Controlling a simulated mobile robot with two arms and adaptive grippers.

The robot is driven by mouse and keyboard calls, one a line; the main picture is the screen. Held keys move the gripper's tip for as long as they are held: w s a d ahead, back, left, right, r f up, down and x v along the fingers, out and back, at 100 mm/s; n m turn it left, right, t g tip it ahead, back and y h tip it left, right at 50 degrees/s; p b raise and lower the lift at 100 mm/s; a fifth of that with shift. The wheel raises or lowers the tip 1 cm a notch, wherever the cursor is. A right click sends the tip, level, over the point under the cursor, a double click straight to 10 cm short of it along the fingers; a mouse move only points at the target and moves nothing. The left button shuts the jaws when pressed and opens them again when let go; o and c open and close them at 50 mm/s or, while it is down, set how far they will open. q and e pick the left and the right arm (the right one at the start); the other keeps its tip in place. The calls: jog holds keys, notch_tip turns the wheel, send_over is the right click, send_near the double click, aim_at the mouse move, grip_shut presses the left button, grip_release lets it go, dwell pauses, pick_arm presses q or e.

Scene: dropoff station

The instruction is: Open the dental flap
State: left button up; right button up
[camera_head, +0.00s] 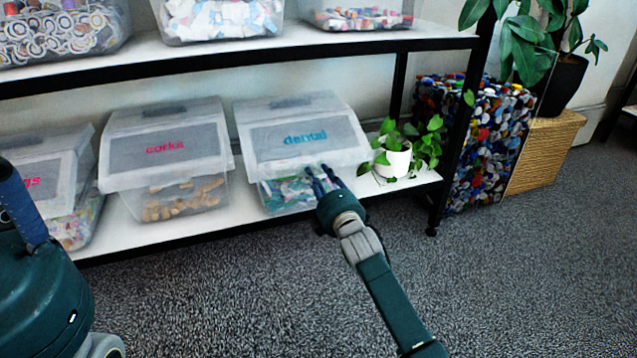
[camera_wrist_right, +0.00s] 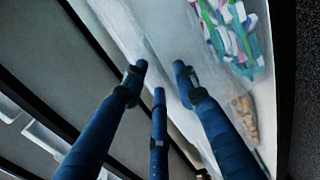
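The dental bin (camera_head: 290,195) is a clear box on the lower shelf with colourful small items inside. Its pale flap (camera_head: 262,168), with a grey panel lettered "dental", slopes over the front and is closed. My right gripper (camera_head: 322,178) is at the flap's lower front edge, right of its middle; I cannot tell whether it touches. In the right wrist view its blue fingers (camera_wrist_right: 160,70) are apart with nothing between them, close to the pale bin surface and its colourful contents (camera_wrist_right: 230,40). At the far left, a blue finger-like part (camera_head: 20,205) seems to be my left gripper, mostly cut off.
The corks bin (camera_head: 158,182) stands left of the dental bin, with another lidded bin (camera_head: 62,190) further left. A potted plant (camera_head: 398,160) stands close on the right. The upper shelf edge (camera_head: 240,60) runs above the bins. Grey carpet in front is clear.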

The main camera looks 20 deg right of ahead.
jog(key=shift+w, duration=0.2)
jog(key=shift+c, duration=0.5)
grip_shut()
jog(key=shift+r+p, duration=0.15)
jog(key=shift+p, duration=0.3)
